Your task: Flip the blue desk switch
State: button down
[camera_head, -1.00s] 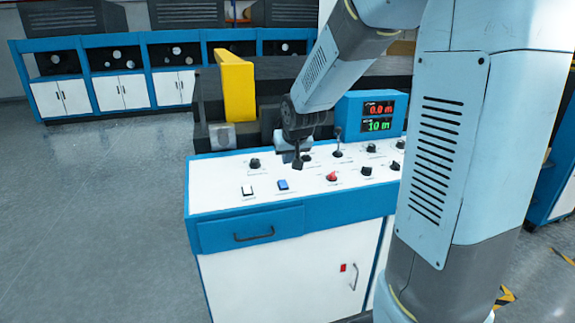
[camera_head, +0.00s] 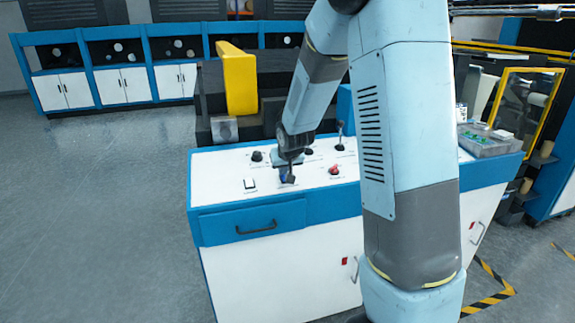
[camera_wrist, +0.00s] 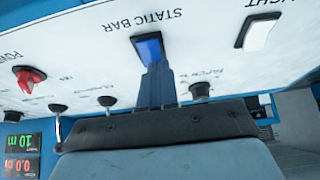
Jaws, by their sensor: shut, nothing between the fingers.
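The blue switch (camera_wrist: 149,46) sits on the white panel under the label STATIC BAR in the wrist view. My gripper (camera_wrist: 154,68) is shut and empty, with its fingertips at the near edge of the switch. I cannot tell whether they touch it or hover just above. In the head view my gripper (camera_head: 289,178) points down over the switch's place on the panel and hides most of it. Which way the switch is tilted is not clear.
The white LIGHT switch (camera_head: 250,184) lies to the left in the head view. A red knob (camera_head: 334,170) is to the right. A black knob (camera_head: 257,156) and a lever (camera_head: 340,135) stand farther back. A yellow block (camera_head: 237,80) rises behind the console.

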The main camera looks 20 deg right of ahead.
jog(key=shift+w+f, duration=0.2)
jog(key=shift+f, duration=0.1)
jog(key=shift+w+f, duration=0.15)
dwell(0.4)
jog(key=shift+s, duration=0.2)
jog(key=shift+s+f+g, duration=0.2)
jog(key=shift+s+g, duration=0.1)
jog(key=shift+s, duration=0.35)
jog(key=shift+s+r, duration=0.1)
jog(key=v, duration=1.3)
jog(key=shift+s+r, duration=0.2)
jog(key=shift+s, duration=0.2)
